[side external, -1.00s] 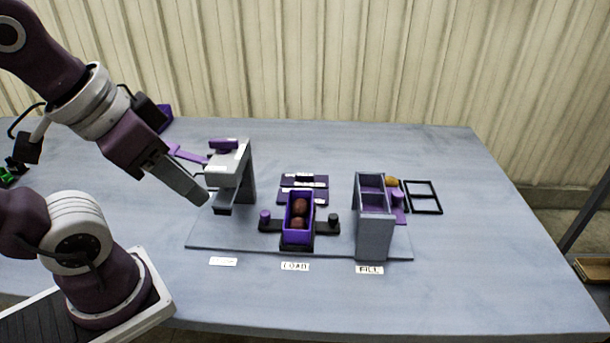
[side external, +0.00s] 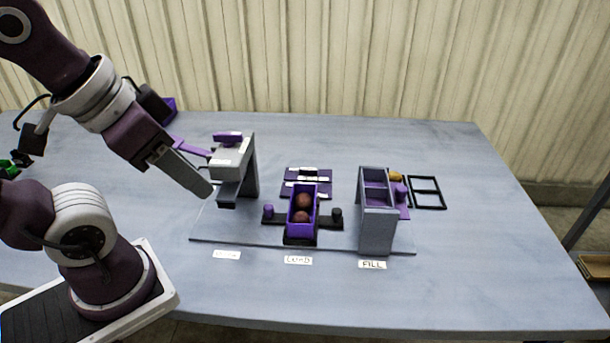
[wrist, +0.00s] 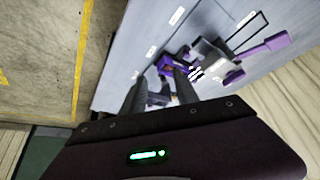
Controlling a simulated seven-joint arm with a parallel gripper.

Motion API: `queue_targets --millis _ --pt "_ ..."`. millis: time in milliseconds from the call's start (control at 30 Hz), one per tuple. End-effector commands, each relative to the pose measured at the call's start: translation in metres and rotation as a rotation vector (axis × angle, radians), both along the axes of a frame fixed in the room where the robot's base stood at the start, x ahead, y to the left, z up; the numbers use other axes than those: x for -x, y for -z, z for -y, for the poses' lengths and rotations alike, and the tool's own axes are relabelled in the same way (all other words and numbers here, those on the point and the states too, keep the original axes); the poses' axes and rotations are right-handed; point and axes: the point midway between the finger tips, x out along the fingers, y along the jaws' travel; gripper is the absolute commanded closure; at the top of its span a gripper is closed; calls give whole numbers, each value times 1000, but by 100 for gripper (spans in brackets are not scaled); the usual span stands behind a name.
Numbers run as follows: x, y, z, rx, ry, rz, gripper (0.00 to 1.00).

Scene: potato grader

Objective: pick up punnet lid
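My gripper (side external: 204,188) hangs in the air at the left of the station, close to the grey press in the picture. In the wrist view its two fingers (wrist: 160,80) stand apart with nothing held between them. I cannot pick out the punnet lid for certain. Dark purple flat pieces with white marks (side external: 308,176) lie behind the punnet and may include it.
The grey press (side external: 250,165) has a purple cap (side external: 228,137) and a purple lever (side external: 188,146). A tall grey chute (side external: 377,230) stands by the FILL label. A black frame (side external: 428,207) lies right of it. The table front (side external: 420,295) is clear.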

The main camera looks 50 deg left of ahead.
Motion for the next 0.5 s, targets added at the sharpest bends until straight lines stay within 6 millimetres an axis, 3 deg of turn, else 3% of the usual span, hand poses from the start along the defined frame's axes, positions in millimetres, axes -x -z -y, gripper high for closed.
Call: queue_targets --millis 333,433,500 --pt "-5 -3 0 14 -26 -6 60" --pt "-37 -18 -5 106 -203 -54 60" --pt "-81 -30 -13 211 -432 -107 60"
